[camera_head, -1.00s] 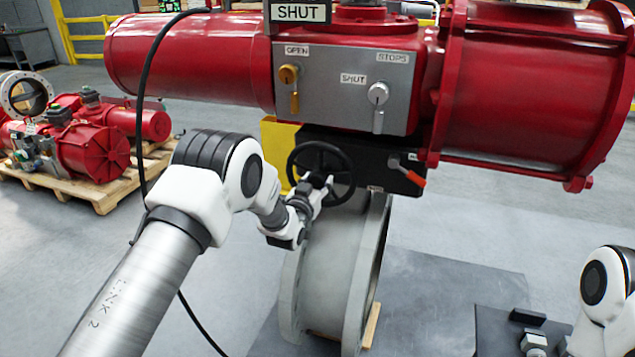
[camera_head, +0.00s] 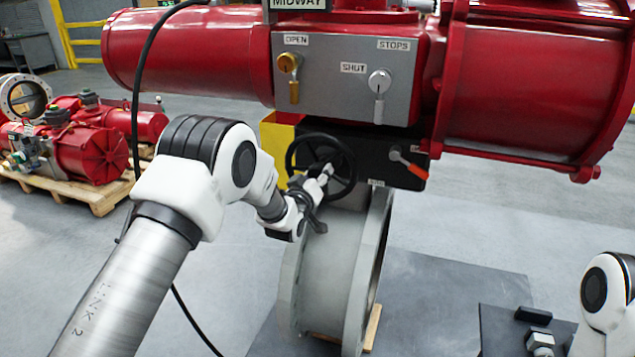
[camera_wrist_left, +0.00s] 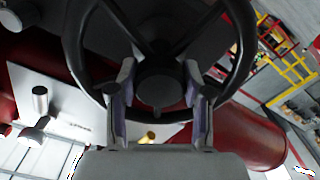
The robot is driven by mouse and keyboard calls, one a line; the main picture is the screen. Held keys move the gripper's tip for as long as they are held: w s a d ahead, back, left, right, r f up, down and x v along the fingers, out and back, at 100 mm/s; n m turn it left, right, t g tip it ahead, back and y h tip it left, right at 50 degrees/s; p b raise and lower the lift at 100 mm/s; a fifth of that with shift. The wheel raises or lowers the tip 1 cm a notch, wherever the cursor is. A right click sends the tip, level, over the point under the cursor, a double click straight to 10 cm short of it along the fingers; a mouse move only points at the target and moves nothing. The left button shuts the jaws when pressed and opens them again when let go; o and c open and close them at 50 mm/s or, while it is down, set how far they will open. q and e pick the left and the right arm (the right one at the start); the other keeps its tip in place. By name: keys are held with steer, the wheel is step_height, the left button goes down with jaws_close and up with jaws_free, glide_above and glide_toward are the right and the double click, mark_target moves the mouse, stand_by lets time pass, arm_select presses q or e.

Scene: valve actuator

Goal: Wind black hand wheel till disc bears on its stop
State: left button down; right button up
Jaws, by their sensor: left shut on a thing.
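The black hand wheel (camera_head: 351,172) is on the dark gearbox (camera_head: 374,155) under the red actuator. My left gripper (camera_head: 326,174) is at the wheel and shut on it. In the left wrist view, the wheel rim (camera_wrist_left: 240,60) curves around the hub (camera_wrist_left: 158,86), and the fingers of my left gripper (camera_wrist_left: 158,103) lie on either side of the hub. The grey valve body (camera_head: 328,265) stands below; its disc cannot be made out. A sign (camera_head: 300,3) at the top edge reads MIDWAY. My right gripper is not in view.
A red-handled lever (camera_head: 410,165) is right of the wheel. A black cable (camera_head: 137,100) hangs beside my left arm. A loaded pallet (camera_head: 100,200) is at left.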

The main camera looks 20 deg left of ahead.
arm_select(q)
steer(key=n+b, duration=0.2)
steer(key=n, duration=0.1)
steer(key=shift+n, duration=0.4)
steer(key=n+b, duration=0.2)
steer(key=n, duration=0.2)
steer(key=shift+n, duration=0.3)
steer(key=n+b, duration=0.1)
steer(key=n, duration=0.3)
steer(key=shift+r+b, duration=0.1)
steer(key=shift+b, duration=0.3)
steer(key=shift+n+b, duration=0.45)
steer(key=shift+n, duration=1.35)
steer(key=shift+c, duration=2.4)
jaws_free()
steer(key=shift+s+r, duration=0.1)
steer(key=shift+s, duration=0.05)
